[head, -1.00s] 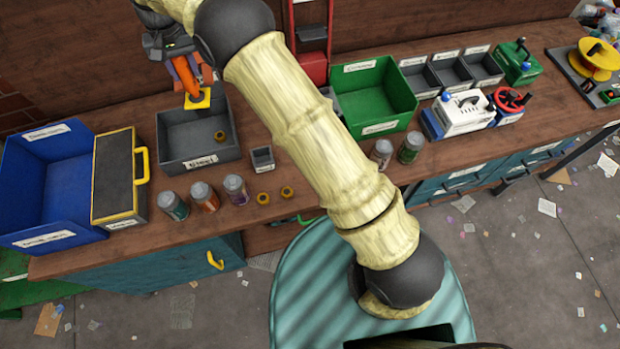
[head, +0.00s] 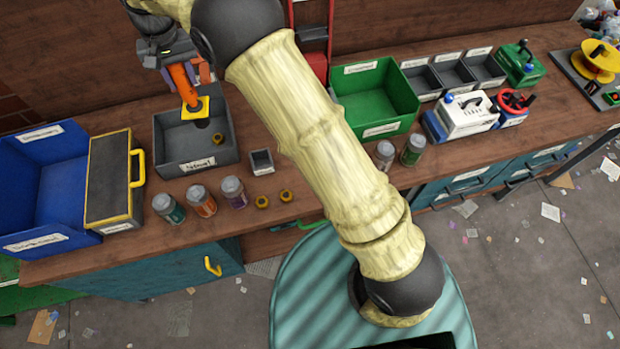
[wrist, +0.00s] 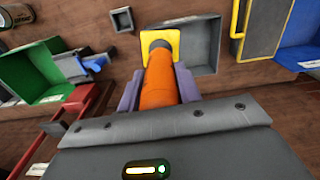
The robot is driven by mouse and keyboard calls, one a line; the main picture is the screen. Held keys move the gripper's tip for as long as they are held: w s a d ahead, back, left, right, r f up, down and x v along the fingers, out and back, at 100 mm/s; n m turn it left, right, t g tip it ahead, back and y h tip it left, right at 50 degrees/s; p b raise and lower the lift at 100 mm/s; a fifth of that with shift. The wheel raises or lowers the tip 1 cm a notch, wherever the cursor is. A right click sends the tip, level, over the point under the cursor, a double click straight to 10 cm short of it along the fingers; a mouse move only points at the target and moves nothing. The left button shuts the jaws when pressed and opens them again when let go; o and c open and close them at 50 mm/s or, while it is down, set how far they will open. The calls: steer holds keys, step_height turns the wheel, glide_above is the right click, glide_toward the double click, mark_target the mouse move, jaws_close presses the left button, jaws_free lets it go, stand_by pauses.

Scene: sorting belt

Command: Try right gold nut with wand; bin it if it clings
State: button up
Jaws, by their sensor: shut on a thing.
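My gripper (head: 184,74) is shut on the orange handle of the wand (head: 182,85). The wand has a square yellow plate (head: 196,109) and a dark tip. It points down, slightly tilted, over the grey labelled bin (head: 162,134). In the wrist view the wand (wrist: 159,88) lies between the two fingers, its plate beside the grey bin (wrist: 203,58). One gold nut (head: 217,138) shows at the bin's right side; I cannot tell whether it touches anything but the bin. Two gold nuts lie on the bench: a left one (head: 262,202) and the right one (head: 285,195).
A small grey box (head: 261,162) stands right of the bin. Several jars, including a purple-labelled one (head: 234,192), stand in front. A yellow-edged case (head: 110,178) and blue bin (head: 40,135) are left. A green bin (head: 381,100) is right, beyond my arm.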

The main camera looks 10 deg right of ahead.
steer(key=shift+r+p, duration=2.1)
steer(key=shift+r, duration=0.35)
